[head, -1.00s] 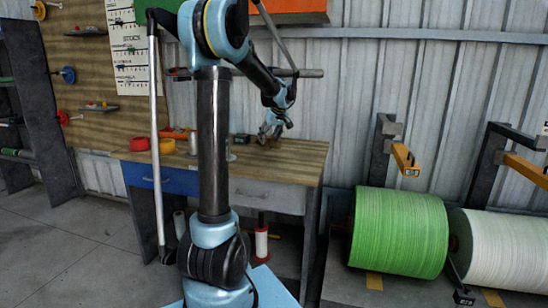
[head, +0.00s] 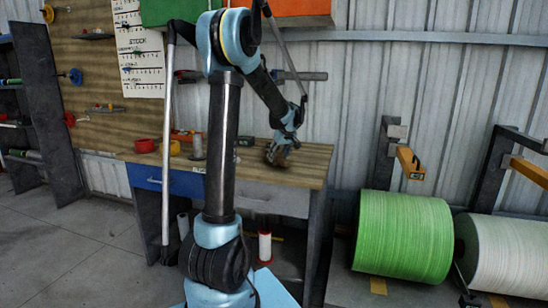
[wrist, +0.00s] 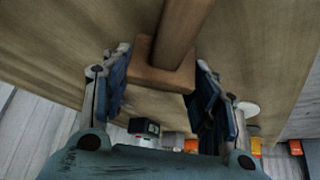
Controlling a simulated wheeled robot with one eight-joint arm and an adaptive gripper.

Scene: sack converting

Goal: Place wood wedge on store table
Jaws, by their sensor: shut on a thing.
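The wood wedge (wrist: 165,72) is a brown wooden piece, a squarish block with a long bar running from it toward the top of the wrist view. My gripper (wrist: 160,82) has its two blue-padded fingers on either side of the block, shut on it. In the head view, my gripper (head: 283,150) hangs over the right part of the store table (head: 314,158), which has a wooden top. A small brown part of the wedge shows below the fingers there. I cannot tell whether the wedge touches the tabletop.
A red ring (head: 145,145), a yellow roll (head: 174,148) and a grey spool (head: 197,147) stand on the table's left part. A small dark box (head: 245,141) is near the back. The tabletop's right end looks clear.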

